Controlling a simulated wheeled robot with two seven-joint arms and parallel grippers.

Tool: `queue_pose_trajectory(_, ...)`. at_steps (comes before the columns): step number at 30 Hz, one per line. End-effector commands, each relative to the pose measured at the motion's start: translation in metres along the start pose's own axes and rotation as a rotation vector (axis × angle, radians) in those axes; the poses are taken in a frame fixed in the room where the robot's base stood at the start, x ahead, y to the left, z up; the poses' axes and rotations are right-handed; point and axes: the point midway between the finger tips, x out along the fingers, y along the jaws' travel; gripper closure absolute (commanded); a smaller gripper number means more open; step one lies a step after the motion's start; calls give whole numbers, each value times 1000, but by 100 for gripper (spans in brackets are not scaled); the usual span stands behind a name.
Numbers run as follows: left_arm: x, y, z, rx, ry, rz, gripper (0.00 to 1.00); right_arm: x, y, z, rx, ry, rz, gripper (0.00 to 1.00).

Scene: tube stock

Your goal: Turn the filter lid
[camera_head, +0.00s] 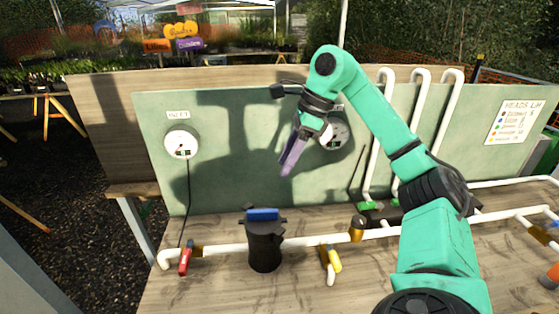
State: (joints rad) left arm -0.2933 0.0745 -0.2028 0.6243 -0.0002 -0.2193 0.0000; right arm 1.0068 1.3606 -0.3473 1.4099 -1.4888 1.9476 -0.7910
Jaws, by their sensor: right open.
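The filter is a black canister (265,250) standing upright in the white pipe line on the wooden bench. Its black lid (264,226) has side lugs and a raised blue grip (263,214) on top, lying roughly left to right. My right gripper (288,165) hangs above and slightly right of the filter, apart from it, in front of the green panel. Its purple fingers point down and to the left, and it is open, with nothing seen between the fingers. My left gripper is out of view.
A red-handled valve (185,259) is left of the filter and a yellow-handled valve (333,258) right of it. White pipe (217,248) runs along the bench. An inlet gauge (182,142) is on the green panel (240,115). Bare bench (215,290) lies in front.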

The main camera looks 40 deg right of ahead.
Motion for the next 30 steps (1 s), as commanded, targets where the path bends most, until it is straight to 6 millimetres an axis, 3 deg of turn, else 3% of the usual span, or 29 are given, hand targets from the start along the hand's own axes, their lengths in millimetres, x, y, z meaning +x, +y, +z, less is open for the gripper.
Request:
queue_pose_trajectory(9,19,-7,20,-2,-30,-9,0,70,1,-2,0,6,3,48)
queue_pose_trajectory(18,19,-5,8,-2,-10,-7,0,130,0,-1,1,2,3,48)
queue_pose_trajectory(29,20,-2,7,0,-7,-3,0,141,0,0,0,1,1,48)
queue_pose_trajectory(30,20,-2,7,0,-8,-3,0,141,0,0,0,1,1,63)
